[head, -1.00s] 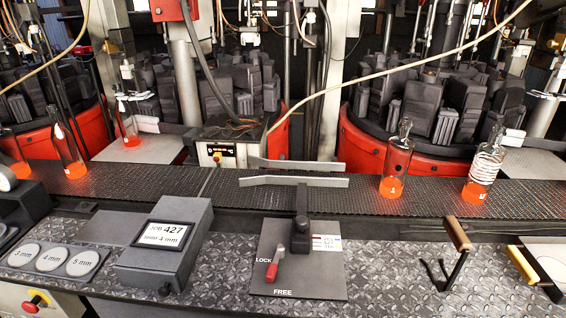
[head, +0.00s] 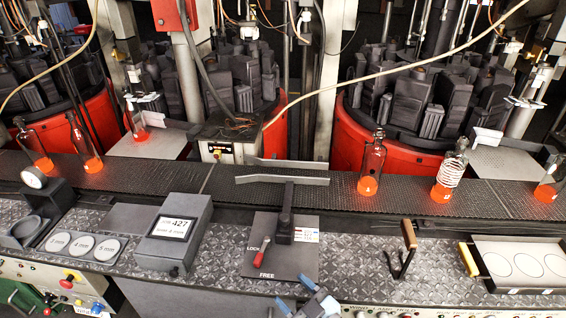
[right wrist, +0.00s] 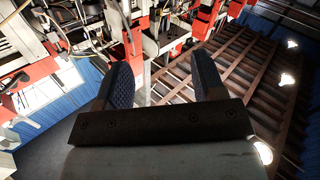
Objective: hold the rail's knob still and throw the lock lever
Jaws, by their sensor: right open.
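The rail (head: 282,180) is a grey bar over the belt, on a dark post that rises from a square plate (head: 309,262). The rail's knob (head: 285,226) looks like the dark block at the foot of that post. The red lock lever (head: 263,249) sits on the plate's left side, between the words LOCK and FREE. My right gripper (head: 297,296) shows at the bottom edge in the head view, in front of the plate and apart from lever and knob. In the right wrist view its two padded fingers (right wrist: 158,88) are spread with nothing between them. My left gripper is not in view.
The conveyor (head: 220,186) runs behind the plate, carrying bottles with glowing orange bases (head: 368,184). A job display box (head: 172,233) stands left of the plate. A wooden-handled tool (head: 409,235) and a yellow-handled tray (head: 520,262) stand to its right.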

